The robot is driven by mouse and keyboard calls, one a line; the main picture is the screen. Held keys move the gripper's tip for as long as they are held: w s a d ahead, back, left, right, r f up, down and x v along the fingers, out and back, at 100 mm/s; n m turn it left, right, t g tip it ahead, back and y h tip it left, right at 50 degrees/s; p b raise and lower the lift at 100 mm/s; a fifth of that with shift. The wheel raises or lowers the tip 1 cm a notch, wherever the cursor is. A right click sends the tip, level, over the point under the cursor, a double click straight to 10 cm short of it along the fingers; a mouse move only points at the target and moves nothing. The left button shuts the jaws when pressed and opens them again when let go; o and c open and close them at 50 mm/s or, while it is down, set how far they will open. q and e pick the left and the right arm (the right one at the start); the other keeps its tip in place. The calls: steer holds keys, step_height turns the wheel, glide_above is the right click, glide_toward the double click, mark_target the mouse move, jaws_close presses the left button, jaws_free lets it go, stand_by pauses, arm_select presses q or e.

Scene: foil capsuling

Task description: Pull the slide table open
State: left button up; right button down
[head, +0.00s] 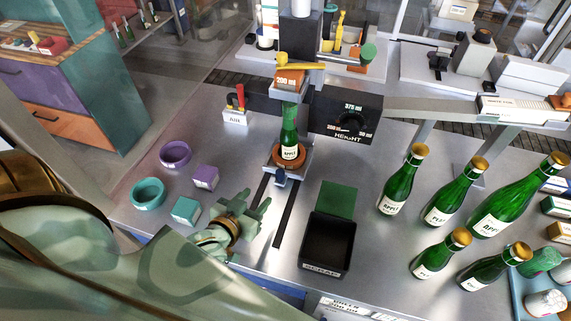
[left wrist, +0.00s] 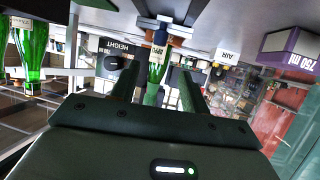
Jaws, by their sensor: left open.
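The slide table (head: 303,166) is a small grey plate under the capsuling head, at the back end of two dark slots. A small blue handle (head: 281,178) sticks out at its front; it also shows in the left wrist view (left wrist: 161,33). A green bottle (head: 288,135) stands upright on a brown round seat (head: 289,156) on the plate. My left gripper (head: 255,202) is open and empty, in front and slightly left of the handle, apart from it. In the left wrist view its two fingers (left wrist: 159,88) point toward the bottle and handle. My right gripper is out of view.
A black scrap bin (head: 327,243) and green pad (head: 337,199) lie right of the slots. Purple and teal rings and blocks (head: 186,210) lie left. Several green bottles (head: 443,200) stand right.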

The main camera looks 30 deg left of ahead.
arm_select(q)
glide_toward(278, 176)
steer(key=shift+w+a+f, duration=0.1)
steer(key=shift+w+f, duration=0.05)
steer(key=shift+w, duration=0.5)
steer(key=b+x, duration=0.1)
steer(key=x, duration=0.8)
steer(key=shift+w+f+b, duration=0.3)
steer(key=shift+w+b, duration=0.05)
steer(key=shift+w, duration=0.25)
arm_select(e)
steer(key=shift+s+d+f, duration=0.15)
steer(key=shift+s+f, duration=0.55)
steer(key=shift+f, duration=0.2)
arm_select(q)
jaws_close()
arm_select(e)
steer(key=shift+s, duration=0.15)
